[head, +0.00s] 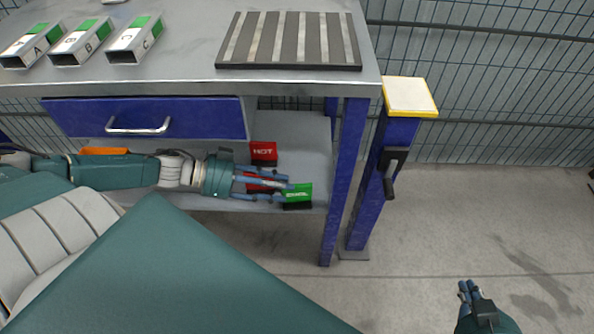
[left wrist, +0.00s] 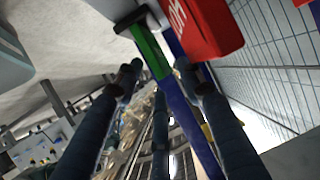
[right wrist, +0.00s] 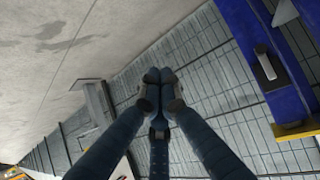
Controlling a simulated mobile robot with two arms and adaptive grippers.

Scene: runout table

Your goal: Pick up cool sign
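The cool sign (head: 299,191) is a small green block with white lettering and a dark base, near the front right of the lower shelf. My left gripper (head: 287,190) reaches over the shelf from the left, its fingers pointing at the sign. In the left wrist view the green sign (left wrist: 150,48) shows just beyond the parted fingertips (left wrist: 158,68); I cannot tell whether they touch it. The left gripper is open and empty. My right gripper (head: 466,289) is away to the right over the floor; its fingertips (right wrist: 160,76) are together with nothing between them.
A red HOT sign (head: 263,150) stands behind; it also shows in the left wrist view (left wrist: 203,24). Another red sign (head: 258,186) is partly hidden by my left fingers. The drawer (head: 190,120) and tabletop (head: 180,78) are above. A blue table leg (head: 341,185) stands right.

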